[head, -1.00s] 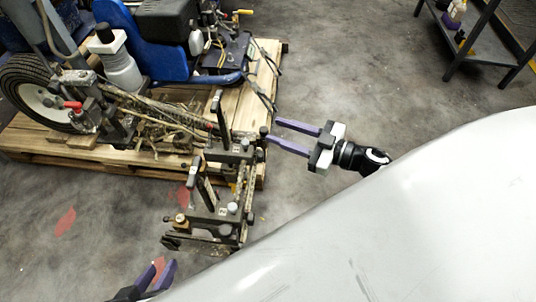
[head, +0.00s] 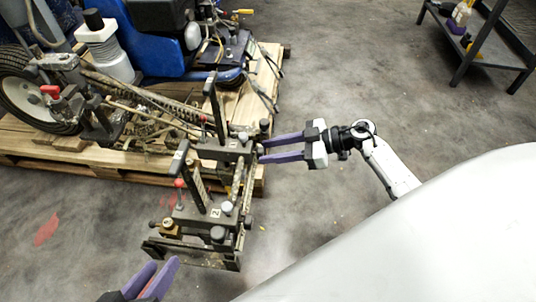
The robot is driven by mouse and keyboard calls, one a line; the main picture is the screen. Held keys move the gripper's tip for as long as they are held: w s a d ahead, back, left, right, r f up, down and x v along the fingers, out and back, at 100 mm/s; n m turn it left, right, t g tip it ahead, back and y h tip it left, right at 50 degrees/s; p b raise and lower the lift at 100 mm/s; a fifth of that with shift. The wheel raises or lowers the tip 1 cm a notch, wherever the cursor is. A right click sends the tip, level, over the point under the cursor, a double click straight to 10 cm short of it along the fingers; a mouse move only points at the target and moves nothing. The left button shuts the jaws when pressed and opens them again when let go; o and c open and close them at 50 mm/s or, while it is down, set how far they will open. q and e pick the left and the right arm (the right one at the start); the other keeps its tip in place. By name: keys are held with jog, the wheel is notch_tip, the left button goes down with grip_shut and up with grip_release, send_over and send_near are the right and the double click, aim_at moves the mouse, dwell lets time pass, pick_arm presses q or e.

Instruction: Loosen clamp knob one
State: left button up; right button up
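The clamp assembly (head: 207,215) is a dark metal frame with upright handles and several round knobs, at the pallet's near edge. I cannot clearly read which knob is one. My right gripper (head: 263,150) is open, its purple fingers pointing left with tips close to the right side of the far block. Whether they touch a knob there is unclear. My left gripper (head: 162,267) is open and empty at the bottom, below the near block.
The blue line striper (head: 160,50) stands on a wooden pallet (head: 50,152) at upper left, with a black wheel (head: 35,100) and cables. A dark metal shelf (head: 480,45) with bottles stands at upper right. The floor between is clear. A large pale surface fills the lower right.

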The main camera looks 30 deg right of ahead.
jog(key=shift+w+a+f, duration=0.25)
jog(key=shift+w+a, duration=0.1)
jog(key=shift+a, duration=0.15)
